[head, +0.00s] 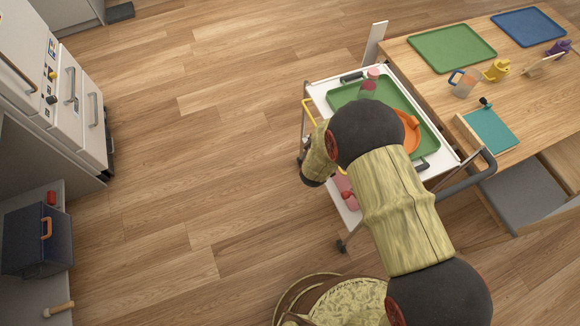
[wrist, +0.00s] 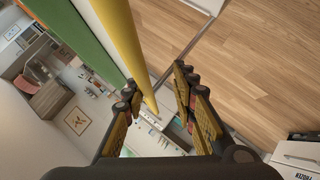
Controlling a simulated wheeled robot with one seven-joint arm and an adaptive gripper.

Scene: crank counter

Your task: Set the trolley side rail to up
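The trolley (head: 318,88) stands at the right, against the wooden table, with a white top. Its yellow side rail (head: 308,112) runs along the trolley's left side. My arm hides much of the rail, and I cannot tell its exact position. In the wrist view the yellow rail (wrist: 124,45) runs down from the top edge towards the space between my fingers. My gripper (wrist: 158,95) is open, its two fingers well apart. The rail lies nearer the left finger; I cannot tell whether they touch.
A green tray (head: 345,94) and an orange bowl (head: 411,136) are on the trolley top. The table (head: 530,105) behind holds trays, a book and small items. A chair (head: 520,190) stands at the right. The wooden floor left of the trolley is clear.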

